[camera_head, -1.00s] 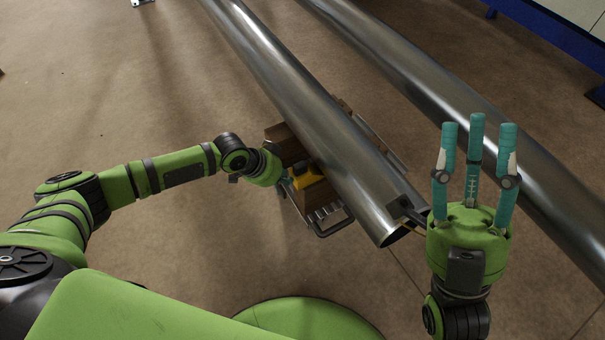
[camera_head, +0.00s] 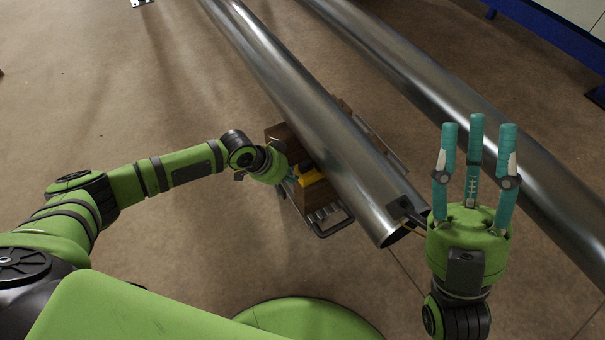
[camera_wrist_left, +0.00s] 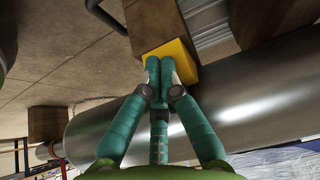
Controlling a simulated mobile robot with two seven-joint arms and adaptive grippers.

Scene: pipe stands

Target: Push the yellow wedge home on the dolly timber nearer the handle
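The yellow wedge (camera_head: 311,178) lies at the left side of the near steel pipe (camera_head: 300,110), on the dolly timber (camera_head: 318,196) nearer the tubular handle (camera_head: 335,228). Its far end is hidden by the pipe. In the left wrist view the wedge (camera_wrist_left: 182,58) is just beyond my fingertips. My left gripper (camera_head: 290,174) has its fingers drawn together, also in the left wrist view (camera_wrist_left: 160,68). The fingertips appear to touch the wedge's outer end, not grasp it. My right gripper (camera_head: 478,128) points up with fingers spread, empty, right of the pipe's end.
The other dolly timber (camera_head: 284,146) lies farther along the same pipe. A second steel pipe (camera_head: 440,80) runs alongside at the right. A blue frame (camera_head: 548,36) stands at the upper right. The floor left of the dolly is clear.

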